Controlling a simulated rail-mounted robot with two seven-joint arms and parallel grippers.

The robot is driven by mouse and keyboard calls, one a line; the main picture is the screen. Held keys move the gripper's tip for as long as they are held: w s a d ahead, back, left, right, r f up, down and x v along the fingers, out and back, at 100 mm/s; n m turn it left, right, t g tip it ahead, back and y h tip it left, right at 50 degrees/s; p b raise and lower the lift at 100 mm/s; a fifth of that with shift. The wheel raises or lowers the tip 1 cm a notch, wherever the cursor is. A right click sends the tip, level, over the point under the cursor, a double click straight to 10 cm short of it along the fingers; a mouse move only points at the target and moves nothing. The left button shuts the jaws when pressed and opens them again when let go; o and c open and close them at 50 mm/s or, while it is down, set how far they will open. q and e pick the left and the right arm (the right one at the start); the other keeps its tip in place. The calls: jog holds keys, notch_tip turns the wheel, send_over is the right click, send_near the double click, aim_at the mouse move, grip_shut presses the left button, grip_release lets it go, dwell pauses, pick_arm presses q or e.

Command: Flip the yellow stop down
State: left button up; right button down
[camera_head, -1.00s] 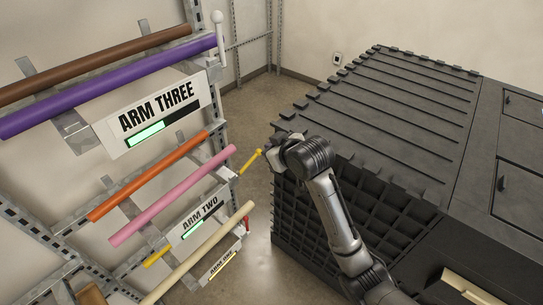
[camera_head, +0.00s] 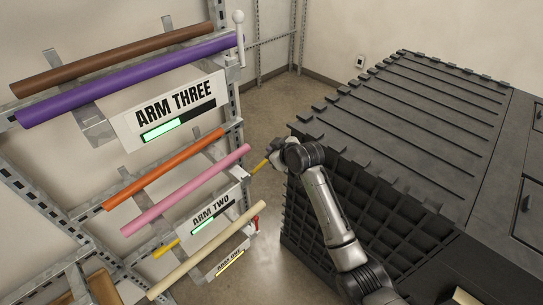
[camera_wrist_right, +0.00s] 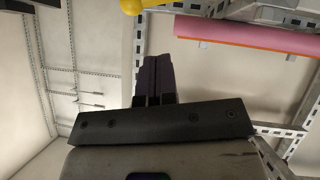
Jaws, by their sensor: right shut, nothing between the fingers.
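The yellow stop (camera_head: 259,167) sticks out to the right from the end of the ARM TWO rack arm (camera_head: 214,211), slanting upward. Its outer end is at my right gripper (camera_head: 273,151), which partly hides it in the head view. In the right wrist view, the stop's yellow round knob (camera_wrist_right: 131,5) shows at the top edge, a little left of my right gripper's fingers (camera_wrist_right: 155,75). Those fingers are shut with nothing between them. I cannot tell whether the gripper touches the stop. My left gripper is not in view.
Orange (camera_head: 164,168) and pink (camera_head: 186,189) pipes lie on the rack near ARM TWO. A purple pipe (camera_head: 128,80) and a white upright stop (camera_head: 239,38) are above, a red stop (camera_head: 256,222) below. A black ribbed cart (camera_head: 400,120) stands at right.

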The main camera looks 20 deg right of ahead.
aim_at(263, 163)
jog(key=shift+w+d+f, duration=0.1)
jog(key=shift+w+f, duration=0.3)
jog(key=shift+f, duration=0.4)
jog(key=shift+w+d+f, duration=0.1)
jog(key=shift+w+f, duration=0.35)
jog(key=shift+f, duration=0.3)
jog(key=shift+w+f, duration=0.4)
jog(key=shift+f, duration=0.4)
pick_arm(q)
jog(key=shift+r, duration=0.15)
